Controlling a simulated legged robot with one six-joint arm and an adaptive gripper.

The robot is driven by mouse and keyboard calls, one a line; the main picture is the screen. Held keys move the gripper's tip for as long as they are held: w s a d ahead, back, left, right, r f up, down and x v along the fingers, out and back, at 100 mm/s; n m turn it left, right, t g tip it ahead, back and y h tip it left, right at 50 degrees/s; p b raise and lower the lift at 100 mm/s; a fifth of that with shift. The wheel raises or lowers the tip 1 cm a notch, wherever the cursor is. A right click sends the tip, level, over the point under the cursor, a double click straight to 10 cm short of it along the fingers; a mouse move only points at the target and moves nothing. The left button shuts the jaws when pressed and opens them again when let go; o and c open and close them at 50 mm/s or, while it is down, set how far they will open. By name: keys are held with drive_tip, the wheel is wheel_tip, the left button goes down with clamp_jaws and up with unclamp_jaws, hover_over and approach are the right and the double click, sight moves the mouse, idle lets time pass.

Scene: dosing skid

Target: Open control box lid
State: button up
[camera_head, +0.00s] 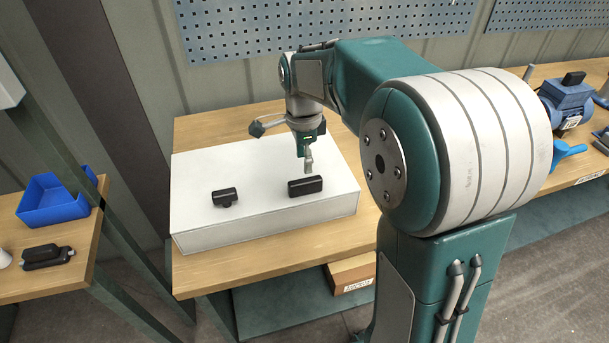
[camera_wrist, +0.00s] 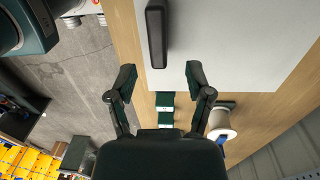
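The control box (camera_head: 265,217) is a low white box on a wooden bench, and its flat white lid (camera_head: 215,165) lies shut. A black bar-shaped handle (camera_head: 305,187) sits near the lid's front edge, right of the middle. A smaller black part (camera_head: 225,197), perhaps a latch, sits to its left. My gripper (camera_head: 308,160) points down just behind the handle; whether it touches is unclear. In the wrist view my gripper (camera_wrist: 160,72) has its two fingers wide apart with nothing between them. The handle (camera_wrist: 156,35) and the lid (camera_wrist: 220,45) show beyond the fingertips.
A side table at left holds a blue bin (camera_head: 60,201) and a black device (camera_head: 47,256). A cardboard box (camera_head: 351,273) is below the bench front. A blue motor (camera_head: 568,100) stands at right. A pegboard (camera_head: 300,25) is behind.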

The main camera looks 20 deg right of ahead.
sight(305, 179)
wheel_tip(305, 179, down, 5)
drive_tip(key=shift+s+f, duration=0.15)
clamp_jaws()
